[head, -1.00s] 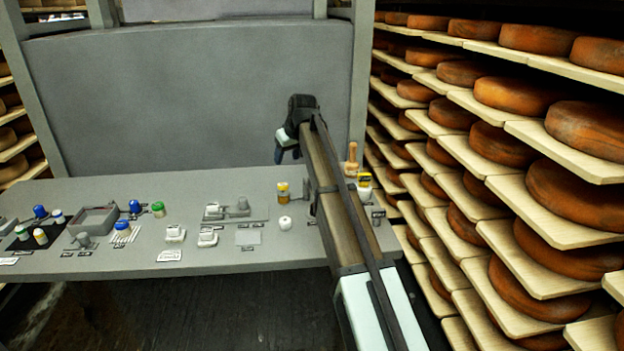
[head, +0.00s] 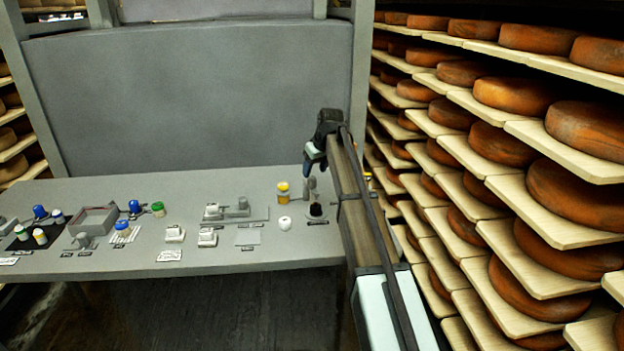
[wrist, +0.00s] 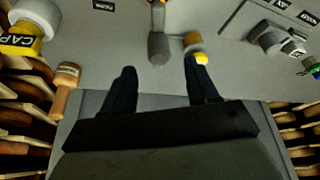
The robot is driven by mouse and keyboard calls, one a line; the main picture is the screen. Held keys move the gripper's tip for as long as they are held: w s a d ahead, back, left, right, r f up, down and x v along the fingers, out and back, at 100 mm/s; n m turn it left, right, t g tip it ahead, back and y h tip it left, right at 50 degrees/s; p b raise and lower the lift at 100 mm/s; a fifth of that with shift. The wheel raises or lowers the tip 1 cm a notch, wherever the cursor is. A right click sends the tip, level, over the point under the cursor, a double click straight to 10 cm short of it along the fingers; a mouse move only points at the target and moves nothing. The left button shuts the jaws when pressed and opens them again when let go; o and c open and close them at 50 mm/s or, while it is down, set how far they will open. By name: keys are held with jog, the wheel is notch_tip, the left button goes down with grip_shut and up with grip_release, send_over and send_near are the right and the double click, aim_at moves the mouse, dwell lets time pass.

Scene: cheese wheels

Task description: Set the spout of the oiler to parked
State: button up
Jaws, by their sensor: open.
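A small fixture with a dark round part (head: 316,210) and a grey upright piece (head: 312,186) stands near the table's right end; it is probably the oiler, but its lettering cannot be read. In the wrist view its grey piece (wrist: 158,47) shows between and beyond my fingertips, apart from both. The spout's exact setting cannot be told. My gripper (wrist: 162,66) is open and empty, with dark fingers spread. In the head view my gripper (head: 312,162) hangs above and just behind the fixture, partly hidden by my arm.
A yellow-topped jar (head: 283,193) stands close left of the fixture, near one fingertip in the wrist view. A white round item (head: 285,223) sits in front. Cheese shelves (head: 500,190) border the right.

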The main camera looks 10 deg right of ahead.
aim_at(312, 178)
jog(key=shift+x, duration=2.7)
jog(key=shift+c, duration=0.2)
grip_shut()
